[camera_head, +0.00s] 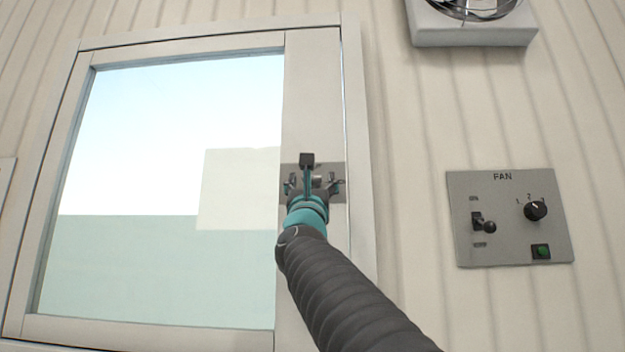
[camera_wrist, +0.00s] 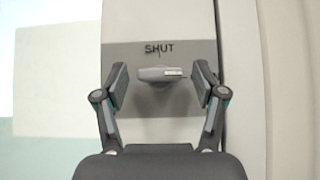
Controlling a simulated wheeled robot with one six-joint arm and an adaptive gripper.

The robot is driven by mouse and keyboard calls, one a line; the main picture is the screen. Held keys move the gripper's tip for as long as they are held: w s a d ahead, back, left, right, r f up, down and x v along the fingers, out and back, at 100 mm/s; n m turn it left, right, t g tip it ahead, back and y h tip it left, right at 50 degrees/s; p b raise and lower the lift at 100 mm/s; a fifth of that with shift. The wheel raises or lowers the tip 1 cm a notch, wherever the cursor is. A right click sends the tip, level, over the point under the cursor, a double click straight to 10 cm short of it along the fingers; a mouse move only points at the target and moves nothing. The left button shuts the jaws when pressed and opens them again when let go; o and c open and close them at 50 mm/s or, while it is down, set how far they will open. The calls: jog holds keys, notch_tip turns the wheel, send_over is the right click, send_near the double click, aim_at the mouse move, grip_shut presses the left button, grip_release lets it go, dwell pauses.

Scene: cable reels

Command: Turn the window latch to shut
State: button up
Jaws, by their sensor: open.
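The window latch (camera_wrist: 163,73) is a light grey handle on a grey plate (camera_wrist: 120,55) on the window frame. In the wrist view the handle lies roughly horizontal, under the word SHUT and a small mark. My gripper (camera_wrist: 161,82) is open, with one finger on each side of the latch and a gap showing on both sides. In the head view my gripper (camera_head: 313,182) is in front of the latch plate (camera_head: 338,168) and hides most of the latch. The window (camera_head: 160,180) looks flush in its frame.
A FAN panel (camera_head: 512,217) with a lever switch, a dial and a green button is on the wall to the right. A fan housing (camera_head: 472,28) is above it. The ribbed wall between the window and the panel is clear.

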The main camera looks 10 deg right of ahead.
jog(key=c, duration=1.1)
jog(key=shift+c, duration=0.2)
